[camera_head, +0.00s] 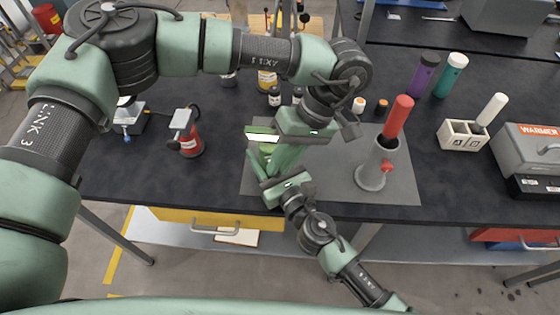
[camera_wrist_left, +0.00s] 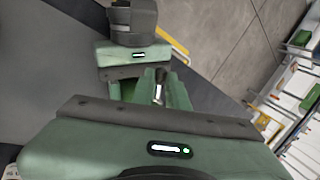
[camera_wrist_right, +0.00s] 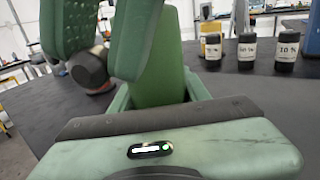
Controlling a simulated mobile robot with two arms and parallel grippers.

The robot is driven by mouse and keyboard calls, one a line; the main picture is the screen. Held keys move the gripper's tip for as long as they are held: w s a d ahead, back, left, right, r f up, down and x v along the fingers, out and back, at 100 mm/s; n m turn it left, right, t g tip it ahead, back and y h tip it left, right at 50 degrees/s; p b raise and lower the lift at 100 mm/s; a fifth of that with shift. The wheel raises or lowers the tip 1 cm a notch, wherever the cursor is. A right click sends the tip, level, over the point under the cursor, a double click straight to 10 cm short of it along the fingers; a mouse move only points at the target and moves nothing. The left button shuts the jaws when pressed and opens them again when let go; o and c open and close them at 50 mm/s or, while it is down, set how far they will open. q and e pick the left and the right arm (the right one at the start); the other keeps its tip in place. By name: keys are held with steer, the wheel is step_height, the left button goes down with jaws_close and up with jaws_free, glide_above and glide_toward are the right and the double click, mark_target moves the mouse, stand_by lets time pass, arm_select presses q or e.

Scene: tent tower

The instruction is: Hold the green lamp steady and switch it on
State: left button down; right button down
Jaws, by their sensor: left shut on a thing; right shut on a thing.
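The green lamp (camera_head: 265,148) stands on the grey mat, largely hidden by my grippers in the head view. A bright white patch shows at its top, but I cannot tell whether this is a lit lamp. My left gripper (camera_head: 281,160) reaches down from above and is shut on the lamp. My right gripper (camera_head: 262,170) comes up from the front edge and is also shut on it. The fingers of both are close together. In the left wrist view the right gripper (camera_wrist_left: 160,90) faces mine. Finger contact and the switch are hidden.
A grey holder (camera_head: 373,172) with a red-topped tube stands right on the mat (camera_head: 330,170). Small bottles (camera_head: 275,97) stand behind. A white rack (camera_head: 460,135) and a warmer (camera_head: 530,150) stand farther right.

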arm_select(q)
steer(key=c, duration=1.4)
jaws_free()
steer(key=v, duration=1.2)
steer(key=shift+d, duration=0.1)
arm_select(e)
steer(key=c, duration=0.6)
jaws_free()
steer(key=shift+s+d, duration=0.1)
steer(key=shift+s, duration=0.05)
